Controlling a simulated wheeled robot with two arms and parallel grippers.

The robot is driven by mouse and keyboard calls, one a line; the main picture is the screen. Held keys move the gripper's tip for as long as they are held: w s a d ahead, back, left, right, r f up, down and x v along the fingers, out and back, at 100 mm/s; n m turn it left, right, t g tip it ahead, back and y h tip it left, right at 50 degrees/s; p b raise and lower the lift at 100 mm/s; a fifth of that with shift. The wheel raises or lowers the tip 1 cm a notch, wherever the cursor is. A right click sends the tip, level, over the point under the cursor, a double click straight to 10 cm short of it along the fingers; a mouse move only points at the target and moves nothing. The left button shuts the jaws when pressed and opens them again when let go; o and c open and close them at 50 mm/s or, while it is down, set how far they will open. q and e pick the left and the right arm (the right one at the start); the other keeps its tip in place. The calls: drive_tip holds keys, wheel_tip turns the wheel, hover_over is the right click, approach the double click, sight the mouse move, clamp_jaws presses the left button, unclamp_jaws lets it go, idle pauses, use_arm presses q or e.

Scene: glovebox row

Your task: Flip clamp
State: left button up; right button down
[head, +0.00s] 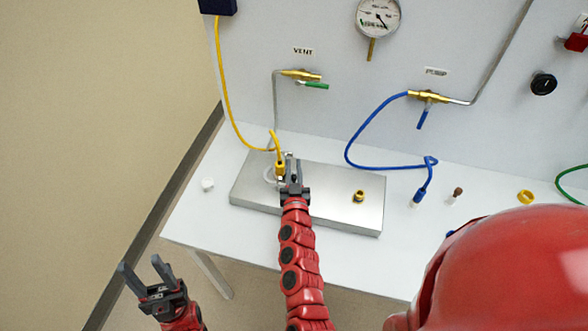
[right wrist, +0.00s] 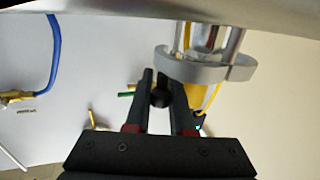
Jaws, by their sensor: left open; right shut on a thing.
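The clamp is a grey ring (right wrist: 205,68) around a clear and metal fitting with a yellow part, in the right wrist view. In the head view the clamp (head: 268,175) is at the left end of the metal block, at the foot of the yellow hose (head: 277,143). My right gripper (head: 291,176) is beside it. In the right wrist view my right gripper (right wrist: 160,82) is shut on a small black knob (right wrist: 160,98) next to the ring. My left gripper (head: 148,268) is open and empty, off the table at the lower left.
The metal block (head: 335,210) lies on the white table (head: 190,215) and bears a second brass fitting (head: 359,196). A white cap (head: 207,184) stands to the left. A blue hose (head: 350,145) ends in a blue connector (head: 420,195) right of the block.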

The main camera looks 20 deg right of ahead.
drive_tip(key=c, duration=0.8)
unclamp_jaws()
drive_tip(key=shift+o, duration=0.2)
